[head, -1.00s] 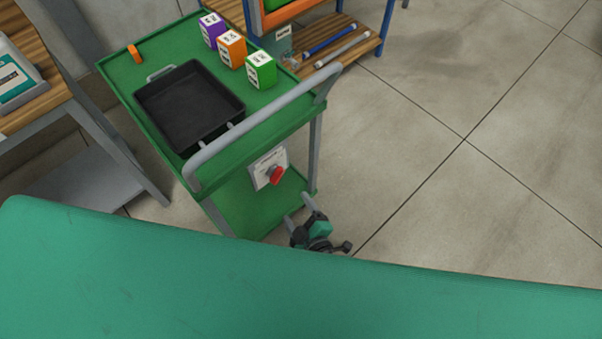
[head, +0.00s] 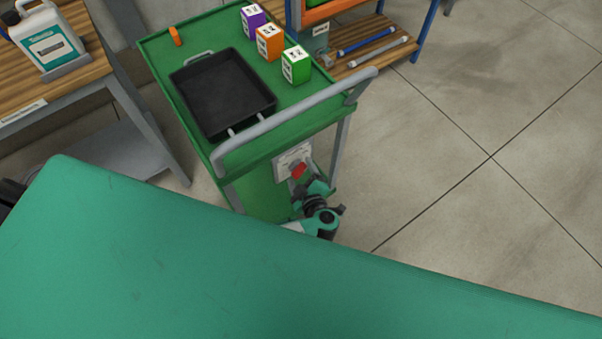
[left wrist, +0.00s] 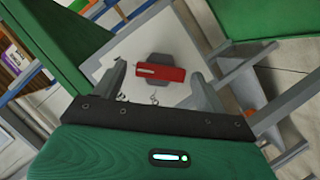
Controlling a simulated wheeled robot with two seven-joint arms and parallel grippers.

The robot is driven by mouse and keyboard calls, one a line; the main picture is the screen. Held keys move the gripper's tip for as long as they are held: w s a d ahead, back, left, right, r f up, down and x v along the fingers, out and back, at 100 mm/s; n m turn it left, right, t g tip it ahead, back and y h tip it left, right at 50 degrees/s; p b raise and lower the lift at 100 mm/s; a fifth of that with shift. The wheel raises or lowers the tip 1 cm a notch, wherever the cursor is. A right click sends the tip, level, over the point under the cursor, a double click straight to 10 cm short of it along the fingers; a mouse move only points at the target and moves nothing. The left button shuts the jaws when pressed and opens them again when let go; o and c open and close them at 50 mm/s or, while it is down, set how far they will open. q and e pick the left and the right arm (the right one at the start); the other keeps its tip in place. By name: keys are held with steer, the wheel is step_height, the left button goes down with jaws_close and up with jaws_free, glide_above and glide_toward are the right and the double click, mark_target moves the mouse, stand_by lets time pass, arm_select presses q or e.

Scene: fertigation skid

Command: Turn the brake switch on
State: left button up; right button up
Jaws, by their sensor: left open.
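The brake switch is a red handle (head: 298,170) on a pale plate (head: 285,160) at the front of the green trolley, below its push bar. In the head view my left gripper (head: 300,181) is right at the switch and partly covers it. In the left wrist view the red handle (left wrist: 172,73) sits on a dark grey base against the pale plate (left wrist: 133,47). The left gripper (left wrist: 158,72) is open, with one finger on each side of the handle and gaps between. I cannot tell how deep the fingers reach. My right gripper is not in view.
The green trolley (head: 190,150) carries a black tray (head: 222,92) and purple, orange and green boxes (head: 296,65). Its grey push bar (head: 300,117) overhangs the switch. A wooden bench with a white jug (head: 48,40) stands left. The floor to the right is clear.

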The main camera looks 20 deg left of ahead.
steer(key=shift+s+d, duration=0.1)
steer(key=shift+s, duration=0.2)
